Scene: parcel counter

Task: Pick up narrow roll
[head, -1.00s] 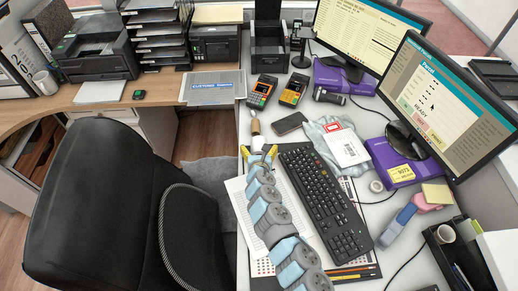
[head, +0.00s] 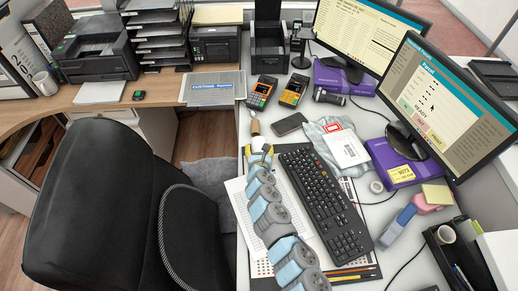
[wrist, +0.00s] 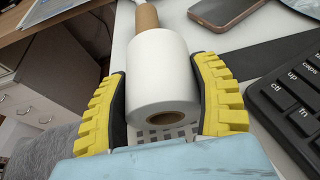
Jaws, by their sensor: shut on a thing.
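The narrow roll is a white roll with a brown core (wrist: 155,72) in the wrist view. Its near end faces the camera. A brown cylinder (wrist: 147,18) shows at its far end; I cannot tell surely whether it is part of the core. In the head view the roll (head: 257,141) shows as a small pale shape beyond the fingertips. My gripper (wrist: 165,95) has a yellow ribbed finger on each side of the roll and is shut on it. In the head view my gripper (head: 262,154) is near the counter's left edge, partly hidden by my arm.
A black keyboard (head: 325,202) lies close on the right. A dark phone (head: 291,124) and two card terminals (head: 262,91) lie beyond. A grey bag with a white label (head: 345,147) is to the right. The black chair (head: 100,200) stands left of the counter.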

